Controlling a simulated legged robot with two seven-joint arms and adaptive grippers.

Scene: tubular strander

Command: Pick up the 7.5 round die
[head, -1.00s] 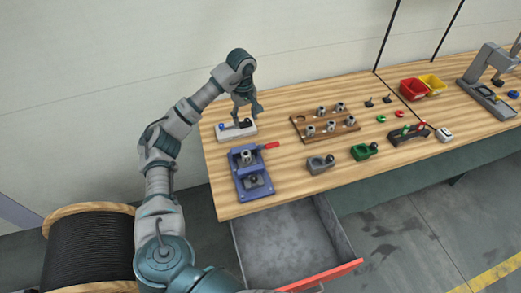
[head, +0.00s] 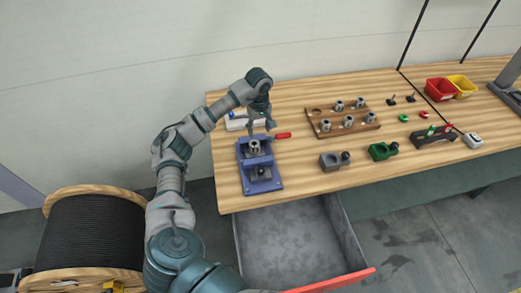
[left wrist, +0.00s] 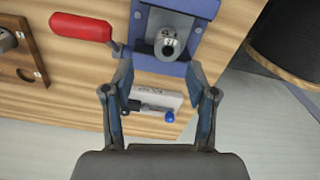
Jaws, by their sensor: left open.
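A grey cylindrical die (head: 254,147) stands in the blue clamp fixture (head: 262,186), which has a red handle. In the left wrist view the die (left wrist: 168,43) shows its round bore from above, with a small mark on its face. Several similar dies (head: 348,121) stand on the brown wooden rack (head: 317,132); their sizes cannot be read. My left gripper (head: 262,125) is open and empty, pointing down behind the fixture's die. In the left wrist view its spread fingers (left wrist: 158,93) lie below the die and do not hold it. My right gripper is not in view.
A white block (left wrist: 150,96) with a blue knob lies beyond the fixture, partly behind my gripper in the head view. The red handle (head: 283,135) sticks out to the right. Grey (head: 333,162) and green (head: 381,151) holders stand at the right. An open drawer (head: 300,240) hangs below.

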